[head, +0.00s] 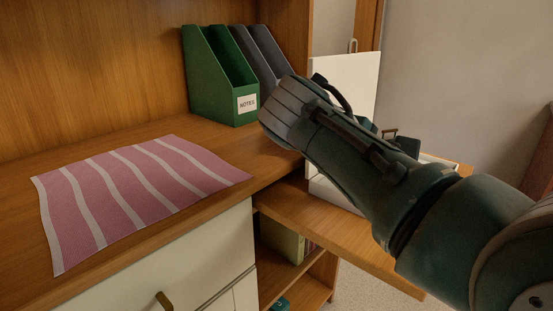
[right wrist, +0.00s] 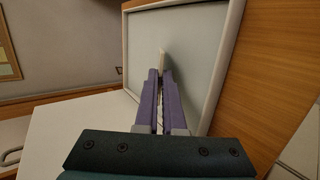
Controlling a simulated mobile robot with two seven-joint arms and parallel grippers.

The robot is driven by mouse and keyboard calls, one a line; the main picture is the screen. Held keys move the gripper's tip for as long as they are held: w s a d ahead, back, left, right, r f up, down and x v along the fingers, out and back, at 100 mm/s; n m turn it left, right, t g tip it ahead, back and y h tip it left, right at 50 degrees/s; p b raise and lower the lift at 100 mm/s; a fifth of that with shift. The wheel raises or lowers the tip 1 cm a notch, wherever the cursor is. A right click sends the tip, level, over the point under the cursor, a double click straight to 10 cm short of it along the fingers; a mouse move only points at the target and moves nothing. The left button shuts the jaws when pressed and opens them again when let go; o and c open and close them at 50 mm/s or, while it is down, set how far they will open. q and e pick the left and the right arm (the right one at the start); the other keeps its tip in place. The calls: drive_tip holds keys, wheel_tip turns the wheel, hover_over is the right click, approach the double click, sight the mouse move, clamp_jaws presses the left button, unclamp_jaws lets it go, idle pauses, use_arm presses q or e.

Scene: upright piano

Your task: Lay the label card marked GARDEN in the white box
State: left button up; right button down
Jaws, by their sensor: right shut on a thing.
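The white box (head: 322,190) stands on the wooden shelf at the right in the head view, mostly hidden behind my right arm. Its raised white panel, probably the lid (head: 350,85), shows behind the arm. In the right wrist view the box's white rim (right wrist: 231,60) and pale grey floor (right wrist: 195,50) lie ahead of the fingers. My right gripper (right wrist: 162,75) is shut on a thin pale card (right wrist: 163,58), seen edge-on, over the box opening. I cannot read its marking or tell whether it touches the floor. My left gripper is not in view.
A green file holder (head: 215,85) labelled NOTES and a grey one (head: 265,50) stand at the back of the desk. A pink striped cloth (head: 130,190) covers the desk at left. A shelf below (head: 285,240) holds books.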

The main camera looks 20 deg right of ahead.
drive_tip(key=c, duration=0.9)
unclamp_jaws()
drive_tip(key=shift+c, duration=0.2)
drive_tip(key=p+v, duration=0.2)
drive_tip(key=v, duration=0.8)
drive_tip(key=shift+p, duration=0.4)
drive_tip(key=shift+d, duration=0.1)
